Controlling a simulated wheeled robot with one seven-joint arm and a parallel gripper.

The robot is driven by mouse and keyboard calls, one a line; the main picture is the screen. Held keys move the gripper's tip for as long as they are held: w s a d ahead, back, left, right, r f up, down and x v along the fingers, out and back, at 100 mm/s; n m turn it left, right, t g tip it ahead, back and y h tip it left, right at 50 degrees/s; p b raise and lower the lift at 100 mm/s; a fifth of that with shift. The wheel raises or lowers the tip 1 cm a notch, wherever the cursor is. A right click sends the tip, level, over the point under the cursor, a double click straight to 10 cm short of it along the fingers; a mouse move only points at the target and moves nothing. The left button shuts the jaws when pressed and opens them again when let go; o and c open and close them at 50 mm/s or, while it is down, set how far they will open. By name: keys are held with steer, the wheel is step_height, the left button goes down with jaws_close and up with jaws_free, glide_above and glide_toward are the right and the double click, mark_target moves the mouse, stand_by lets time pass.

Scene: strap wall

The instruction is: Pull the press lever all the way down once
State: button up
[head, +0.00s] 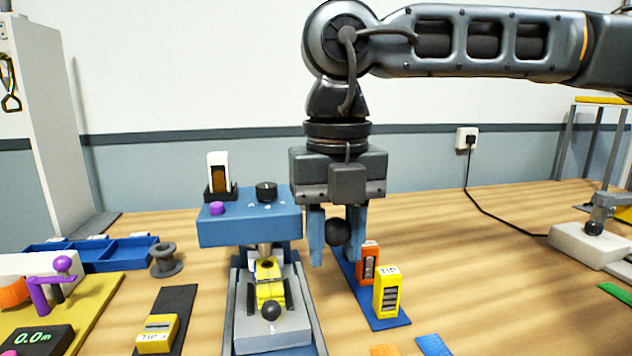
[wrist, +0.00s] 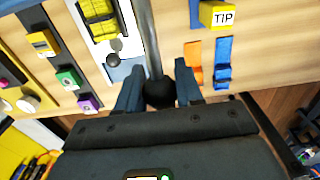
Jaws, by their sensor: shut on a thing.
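The press (head: 248,228) has a blue head with a black dial on top, standing left of my gripper in the head view. Its lever ends in a black ball knob (head: 338,232). My gripper (head: 337,246) points down and is shut on this knob, with one blue finger on each side. The wrist view shows the knob (wrist: 160,92) between the fingers and the grey lever rod (wrist: 149,40) running away from it. In the head view the rod is mostly hidden. Below the press head, a yellow buckle-like piece (head: 268,284) sits on a grey slide (head: 265,332) with a black ball.
Orange (head: 369,262) and yellow TIP (head: 387,292) pieces stand on a blue strip just right of my gripper. A blue tray (head: 85,256), a grey spool (head: 165,260) and a yellow board with a purple crank are left. Bare wood lies right (head: 470,260).

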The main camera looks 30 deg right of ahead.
steer(key=shift+w+d+r+p, duration=0.1)
steer(key=shift+w+r+p, duration=0.15)
steer(key=shift+r, duration=0.55)
steer(key=shift+w+d+r+p, duration=0.1)
steer(key=shift+w+r+p, duration=0.2)
steer(key=shift+r, duration=0.55)
steer(key=shift+w+r+p, duration=0.2)
steer(key=shift+r+p, duration=0.05)
steer(key=shift+r, duration=0.55)
steer(key=o, duration=0.7)
step_height(320, 180, up, 7)
steer(key=p, duration=0.3)
steer(key=shift+p, duration=0.3)
